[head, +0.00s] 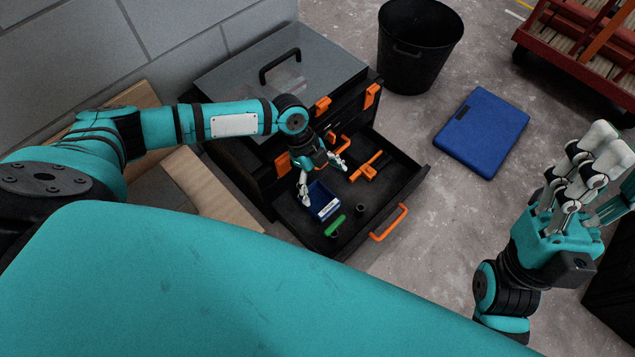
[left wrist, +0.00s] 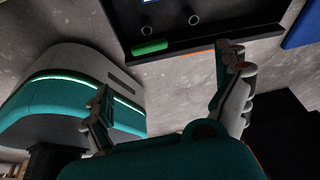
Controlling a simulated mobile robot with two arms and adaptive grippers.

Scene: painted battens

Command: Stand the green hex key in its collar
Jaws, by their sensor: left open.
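The green hex key (head: 335,226) lies in the open drawer near its front edge, and shows as a short green bar in the left wrist view (left wrist: 150,47). A small dark ring-shaped collar (head: 361,210) stands beside it on the drawer floor. The left wrist view shows two rings, a left ring (left wrist: 166,20) and a right ring (left wrist: 194,19); I cannot tell which is the key's collar. My left gripper (head: 325,185) is open and empty above the drawer, apart from the key. My right gripper (head: 588,168) is raised at the right, away from the drawer; its fingers overlap in view.
A blue bin (head: 318,197) with a white label and an orange tool (head: 366,168) sit in the drawer. The drawer has an orange handle (head: 390,222). A black bucket (head: 410,75), a blue case (head: 482,130) and a red cart (head: 580,50) stand on the floor.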

